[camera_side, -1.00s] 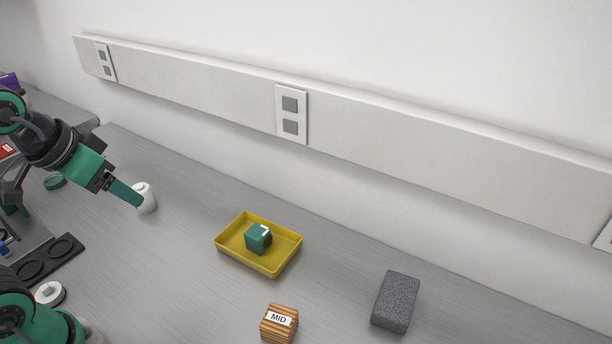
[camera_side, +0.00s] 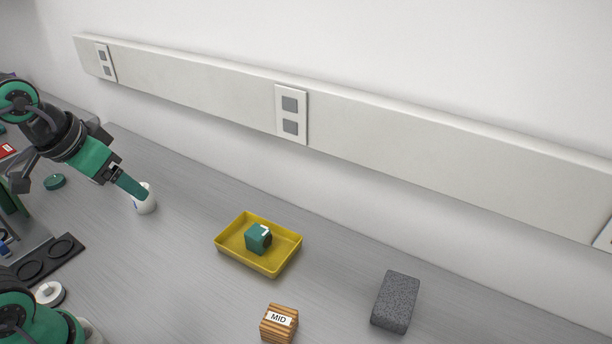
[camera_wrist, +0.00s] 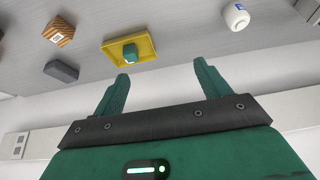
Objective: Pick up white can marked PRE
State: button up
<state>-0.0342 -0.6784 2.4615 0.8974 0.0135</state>
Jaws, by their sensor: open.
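A white can (camera_side: 146,203) stands on the grey bench left of the yellow tray in the side view, partly hidden by my gripper (camera_side: 143,194). It also shows in the wrist view (camera_wrist: 237,17) at the upper right, outside the fingers, with a blue mark on its side too small to read. My gripper's two green fingers are apart and empty in the wrist view (camera_wrist: 160,80). In the side view the fingertips overlap the can; I cannot tell whether they touch it.
A yellow tray (camera_side: 230,252) holds a green cube (camera_side: 257,239). A wooden block marked MID (camera_side: 278,324) and a dark grey block (camera_side: 396,302) lie to the right. A black holder with round recesses (camera_side: 48,262) and a white ring (camera_side: 50,293) are at lower left.

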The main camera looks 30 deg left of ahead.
jog(key=w+a+f+n+g, duration=0.1)
jog(key=w+a+f, duration=0.3)
jog(key=a, duration=0.3)
jog(key=w+a+f+n+g, duration=0.1)
jog(key=w+a+f+g, duration=0.1)
jog(key=w+a+f, duration=0.3)
jog(key=w+a+f+n+g, duration=0.1)
jog(key=w+a+f, duration=0.3)
jog(key=a, duration=0.6)
jog(key=shift+w+f+n+g, duration=0.15)
jog(key=shift+f+g, duration=0.1)
jog(key=shift+f, duration=0.4)
jog(key=shift+w+f+n+g, duration=0.15)
jog(key=shift+f+g, duration=0.1)
jog(key=shift+f, duration=0.35)
jog(key=shift+a+f, duration=0.35)
jog(key=shift+f, duration=0.1)
jog(key=shift+s+f, duration=0.1)
jog(key=shift+f, duration=3.8)
jog(key=c, duration=1.1)
jog(key=shift+r, duration=0.15)
